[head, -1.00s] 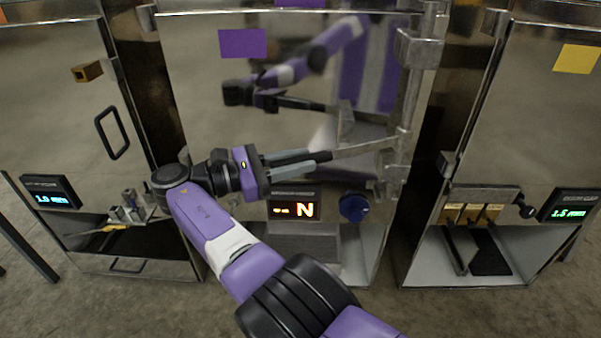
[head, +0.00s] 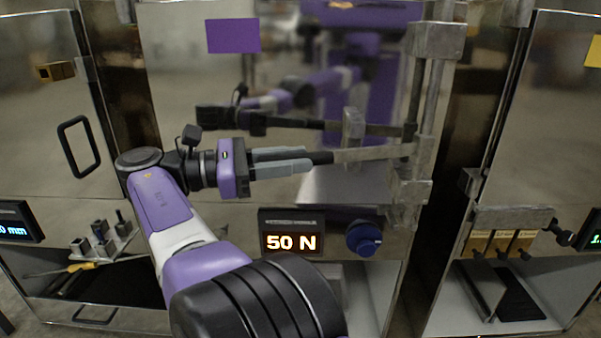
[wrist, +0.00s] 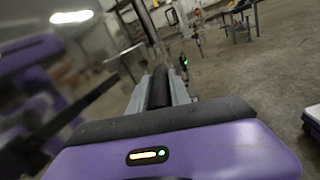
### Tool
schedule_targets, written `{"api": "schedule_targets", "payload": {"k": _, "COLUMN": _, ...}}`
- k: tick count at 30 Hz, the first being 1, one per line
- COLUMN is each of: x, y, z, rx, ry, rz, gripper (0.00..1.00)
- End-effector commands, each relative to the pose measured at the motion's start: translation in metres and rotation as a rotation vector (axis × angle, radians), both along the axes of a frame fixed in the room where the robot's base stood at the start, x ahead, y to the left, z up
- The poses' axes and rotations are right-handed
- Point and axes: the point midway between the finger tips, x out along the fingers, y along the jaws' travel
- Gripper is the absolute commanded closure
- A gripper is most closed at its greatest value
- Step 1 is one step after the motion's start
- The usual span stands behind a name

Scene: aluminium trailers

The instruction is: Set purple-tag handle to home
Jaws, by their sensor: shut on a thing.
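The purple tag (head: 233,36) is on the polished door of the middle trailer. The handle (head: 375,153) is a flat grey metal lever with a dark grip, reaching left from the hinge post at the door's right side. My gripper (head: 309,158) is shut on the handle's dark grip, with grey fingers above and below it. The wrist view shows the dark grip (wrist: 158,88) between the fingers. The lever stands nearly level and appears close to the door, which mirrors it and my arm. A display (head: 291,242) below reads 50 N.
A blue knob (head: 364,238) sits right of the display. The right trailer has a shelf with several tan tags (head: 500,243). The left trailer has a black pull handle (head: 78,145) and a holder with small metal blocks (head: 100,240). Concrete floor shows in the wrist view (wrist: 255,75).

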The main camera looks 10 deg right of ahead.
Motion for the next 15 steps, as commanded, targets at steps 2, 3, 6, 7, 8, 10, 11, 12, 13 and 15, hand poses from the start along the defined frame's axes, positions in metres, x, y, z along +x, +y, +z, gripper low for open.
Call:
{"api": "schedule_targets", "payload": {"k": 2, "x": 0.0013, "y": -0.0029, "z": 0.0005, "rx": 0.003, "ry": -0.004, "rz": -0.004, "gripper": 1.00}}
{"api": "schedule_targets", "payload": {"k": 3, "x": 0.0011, "y": -0.0021, "z": 0.0008, "rx": 0.004, "ry": -0.003, "rz": -0.002, "gripper": 1.00}}
{"api": "schedule_targets", "payload": {"k": 6, "x": 0.0008, "y": -0.0009, "z": 0.0014, "rx": 0.004, "ry": -0.003, "rz": -0.002, "gripper": 1.00}}
{"api": "schedule_targets", "payload": {"k": 7, "x": 0.0008, "y": -0.0007, "z": 0.0016, "rx": 0.004, "ry": -0.003, "rz": -0.002, "gripper": 1.00}}
{"api": "schedule_targets", "payload": {"k": 8, "x": 0.0007, "y": -0.0006, "z": 0.0016, "rx": 0.005, "ry": -0.002, "rz": -0.002, "gripper": 1.00}}
{"api": "schedule_targets", "payload": {"k": 10, "x": 0.0006, "y": -0.0005, "z": 0.0017, "rx": 0.005, "ry": -0.002, "rz": -0.002, "gripper": 1.00}}
{"api": "schedule_targets", "payload": {"k": 11, "x": 0.0006, "y": -0.0005, "z": 0.0017, "rx": 0.005, "ry": -0.002, "rz": -0.002, "gripper": 1.00}}
{"api": "schedule_targets", "payload": {"k": 12, "x": 0.0006, "y": -0.0005, "z": 0.0017, "rx": 0.005, "ry": -0.002, "rz": -0.002, "gripper": 1.00}}
{"api": "schedule_targets", "payload": {"k": 13, "x": 0.0006, "y": -0.0005, "z": 0.0016, "rx": 0.005, "ry": -0.002, "rz": -0.002, "gripper": 1.00}}
{"api": "schedule_targets", "payload": {"k": 15, "x": 0.0006, "y": -0.0006, "z": 0.0015, "rx": 0.005, "ry": -0.002, "rz": -0.002, "gripper": 1.00}}
